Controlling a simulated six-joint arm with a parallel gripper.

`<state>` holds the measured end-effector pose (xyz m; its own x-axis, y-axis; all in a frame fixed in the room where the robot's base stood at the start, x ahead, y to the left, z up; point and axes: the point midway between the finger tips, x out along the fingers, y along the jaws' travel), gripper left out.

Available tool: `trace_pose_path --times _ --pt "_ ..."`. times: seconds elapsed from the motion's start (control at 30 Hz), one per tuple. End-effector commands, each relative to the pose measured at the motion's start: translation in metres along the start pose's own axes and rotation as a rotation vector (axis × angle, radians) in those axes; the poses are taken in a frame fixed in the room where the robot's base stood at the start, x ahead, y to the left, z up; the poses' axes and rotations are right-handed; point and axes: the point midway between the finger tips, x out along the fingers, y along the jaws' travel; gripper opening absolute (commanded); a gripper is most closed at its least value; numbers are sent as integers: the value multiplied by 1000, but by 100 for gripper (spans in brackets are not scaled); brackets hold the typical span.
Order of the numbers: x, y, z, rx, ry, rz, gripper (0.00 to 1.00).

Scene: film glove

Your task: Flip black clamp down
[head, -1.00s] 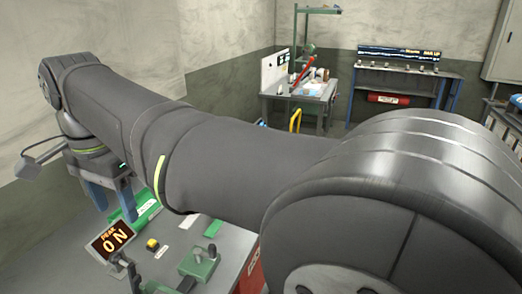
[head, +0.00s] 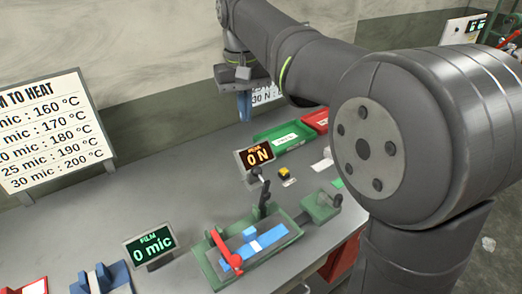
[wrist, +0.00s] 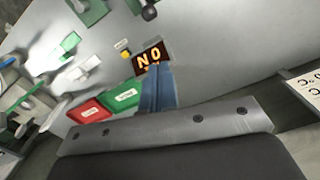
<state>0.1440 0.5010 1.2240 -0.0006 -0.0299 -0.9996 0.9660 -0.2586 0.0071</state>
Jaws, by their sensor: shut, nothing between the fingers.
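The black clamp (head: 263,196) stands with its lever upright at the far right end of a green fixture (head: 207,262). A blue strip (head: 262,241) with a pale patch lies in the fixture. A red clamp (head: 224,250) is at the fixture's left end. My gripper (head: 245,118) points down above the back of the bench, behind the 0 N display (head: 256,156) and well apart from the black clamp. Its blue fingers (wrist: 158,106) are together and empty in the wrist view. A dark knob (wrist: 149,13) at that view's top edge may be the black clamp's.
A green bin (head: 283,138) and a red bin (head: 317,121) stand at the back of the bench. A yellow button (head: 284,172) and a small green device (head: 321,206) lie right of the clamp. A film display (head: 150,248) stands left of the fixture. The back-left bench is clear.

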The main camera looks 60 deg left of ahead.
Motion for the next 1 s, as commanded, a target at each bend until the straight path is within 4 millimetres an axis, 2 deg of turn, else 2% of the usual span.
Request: trace_pose_path --times 0.1,0.3,0.77,0.87,1.0 --pt "5 -4 -12 -132 -3 1 0" --pt "8 -6 -21 -249 -5 1 0" --pt "12 -7 -21 -263 -7 1 0" --pt "22 -7 -21 -262 -8 1 0" --pt "47 -7 -20 -262 -11 1 0"
